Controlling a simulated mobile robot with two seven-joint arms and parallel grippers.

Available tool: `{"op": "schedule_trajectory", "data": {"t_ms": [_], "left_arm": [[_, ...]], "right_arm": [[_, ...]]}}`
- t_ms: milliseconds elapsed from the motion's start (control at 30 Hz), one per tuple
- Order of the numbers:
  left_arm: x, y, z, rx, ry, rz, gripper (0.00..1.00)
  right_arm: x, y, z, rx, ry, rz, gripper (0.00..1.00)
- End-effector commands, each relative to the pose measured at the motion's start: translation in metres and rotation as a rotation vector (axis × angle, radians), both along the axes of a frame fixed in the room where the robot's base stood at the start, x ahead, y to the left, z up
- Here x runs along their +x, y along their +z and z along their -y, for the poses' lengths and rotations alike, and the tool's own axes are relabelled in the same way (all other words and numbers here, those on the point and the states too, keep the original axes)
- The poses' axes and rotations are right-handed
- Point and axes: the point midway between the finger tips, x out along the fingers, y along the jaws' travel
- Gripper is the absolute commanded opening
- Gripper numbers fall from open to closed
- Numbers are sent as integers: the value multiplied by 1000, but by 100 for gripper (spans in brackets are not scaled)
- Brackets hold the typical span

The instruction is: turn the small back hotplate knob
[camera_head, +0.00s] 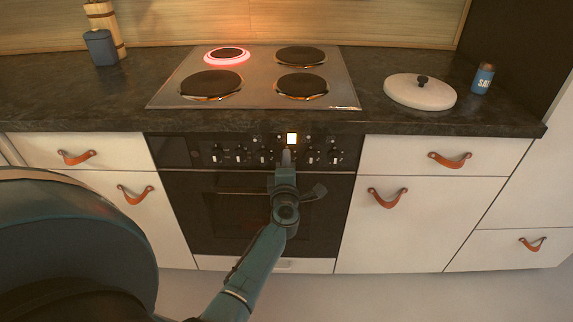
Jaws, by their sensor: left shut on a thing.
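The black oven control panel (185,152) carries a row of small knobs, including one at its left end (215,154) and one at its right end (335,157). My left gripper (287,157) reaches up to the panel right of its middle, just below a small lit display (291,138). It is shut on a knob there, which it mostly hides, so the knob's turn cannot be read. The small back left hotplate (227,54) has a glowing red ring around it. My right gripper is not in view.
The cooktop (258,84) has three other dark plates without a glow. A white lid (419,92) and a blue salt shaker (482,78) stand on the counter at right. White drawers with leather pulls (387,198) flank the oven (225,215).

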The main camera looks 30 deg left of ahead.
Motion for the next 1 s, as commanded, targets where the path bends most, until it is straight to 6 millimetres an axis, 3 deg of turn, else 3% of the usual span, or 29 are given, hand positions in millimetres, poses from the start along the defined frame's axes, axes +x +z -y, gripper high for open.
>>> {"op": "schedule_trajectory", "data": {"t_ms": [267, 300, 500, 833, 1000], "left_arm": [[0, -1, 1, -5, -1, 0, 12], [0, -1, 1, -5, -1, 0, 38], [0, -1, 1, -4, 0, 0, 54], [0, 0, 0, 18, 0, -12, 55], [0, 1, 0, 142, -1, -87, 55]], "right_arm": [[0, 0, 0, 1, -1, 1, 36], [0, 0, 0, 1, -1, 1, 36], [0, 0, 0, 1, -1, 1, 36], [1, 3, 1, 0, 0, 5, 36], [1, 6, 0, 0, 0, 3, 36]]}}
